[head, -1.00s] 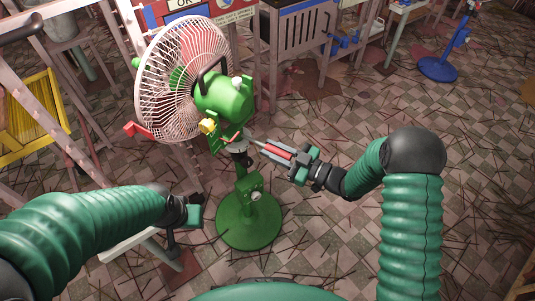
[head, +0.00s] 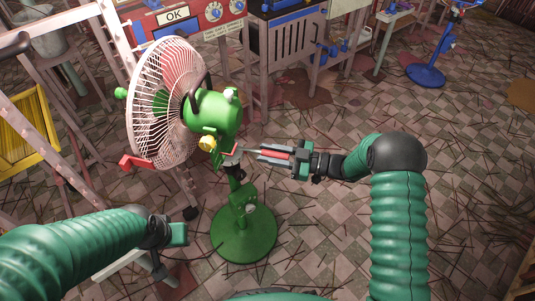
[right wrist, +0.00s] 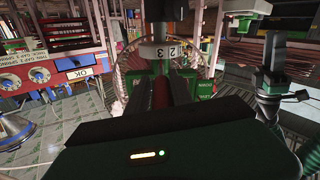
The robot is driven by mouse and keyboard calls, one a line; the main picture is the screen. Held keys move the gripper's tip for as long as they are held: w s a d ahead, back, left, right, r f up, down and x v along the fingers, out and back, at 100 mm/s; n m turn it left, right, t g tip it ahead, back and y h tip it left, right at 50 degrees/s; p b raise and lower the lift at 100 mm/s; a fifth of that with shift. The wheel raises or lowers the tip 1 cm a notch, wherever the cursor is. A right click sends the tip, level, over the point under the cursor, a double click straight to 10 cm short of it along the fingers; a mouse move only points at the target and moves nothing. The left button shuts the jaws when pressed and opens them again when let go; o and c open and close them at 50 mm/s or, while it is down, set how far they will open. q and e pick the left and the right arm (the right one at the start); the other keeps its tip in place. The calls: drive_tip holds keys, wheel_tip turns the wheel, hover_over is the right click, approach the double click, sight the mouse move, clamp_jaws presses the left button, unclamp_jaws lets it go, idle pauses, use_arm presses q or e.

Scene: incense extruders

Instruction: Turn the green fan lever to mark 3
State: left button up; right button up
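The green fan (head: 212,108) stands upright on a round green base (head: 245,240) in the head view. A lever with a red handle (head: 274,153) sticks out to the right from its neck. My right gripper (head: 262,151) lies along the handle, with one finger on each side, and looks shut on it. In the right wrist view the dark red handle (right wrist: 160,93) lies between the fingers. Beyond it a white ring (right wrist: 158,53) shows marks 2 and 3; the handle lines up nearer 2. My left gripper (head: 176,234) is low left, away from the fan; its fingers are unclear.
A pale ladder-like frame (head: 121,55) stands close behind and left of the fan. A red panel with an OK sign (head: 175,15) is behind it. A yellow crate (head: 28,125) is at far left, a blue stand (head: 426,75) at far right. The tiled floor right of the fan is open.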

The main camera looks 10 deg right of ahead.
drive_tip(key=o, duration=0.3)
drive_tip(key=shift+w, duration=0.15)
drive_tip(key=shift+s+d, duration=0.2)
drive_tip(key=shift+d, duration=0.1)
drive_tip(key=p+v, duration=0.3)
drive_tip(key=v, duration=1.3)
drive_tip(key=shift+d+p, duration=0.15)
drive_tip(key=shift+p, duration=0.15)
